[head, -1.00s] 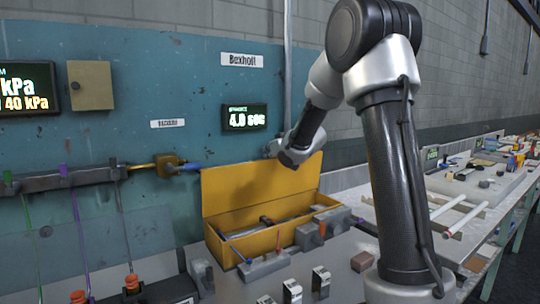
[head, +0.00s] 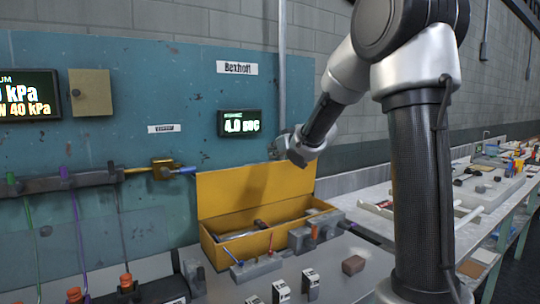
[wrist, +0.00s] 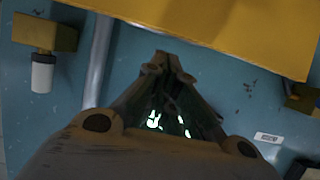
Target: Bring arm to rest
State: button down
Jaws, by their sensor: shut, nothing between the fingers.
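My arm rises on the right of the head view and bends down to the left. Its end, with my gripper (head: 276,150), hangs in front of the blue wall panel, just above the open lid of the yellow box. In the wrist view my gripper (wrist: 168,62) shows its two fingers meeting at the tips, with nothing held between them. The fingertips are small and hard to make out in the head view.
The yellow box (head: 262,246) stands open on the bench with dark items inside. A grey holder block (head: 256,269) and a brown block (head: 353,265) are near it. A lit timer display (head: 240,122) hangs on the panel. A white-topped bench (head: 460,235) runs off right.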

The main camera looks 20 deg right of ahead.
jog(key=a+r+v, duration=0.1)
jog(key=v, duration=0.4)
jog(key=s+d+f+m+g+h, duration=0.1)
jog(key=s+d+f+g+h, duration=0.2)
jog(key=s+d+f, duration=0.3)
jog(key=s+d+f+m+g+h, duration=0.1)
jog(key=s+d+f+g+h, duration=0.1)
jog(key=s+d+f+g, duration=0.5)
jog(key=s+a+r+y, duration=0.1)
jog(key=s+a, duration=0.4)
jog(key=s, duration=0.7)
jog(key=s+a+y, duration=0.1)
jog(key=s+a, duration=0.5)
jog(key=s, duration=0.7)
jog(key=shift+s+a+r, duration=0.25)
jog(key=shift+s+r, duration=0.05)
jog(key=shift+r, duration=0.1)
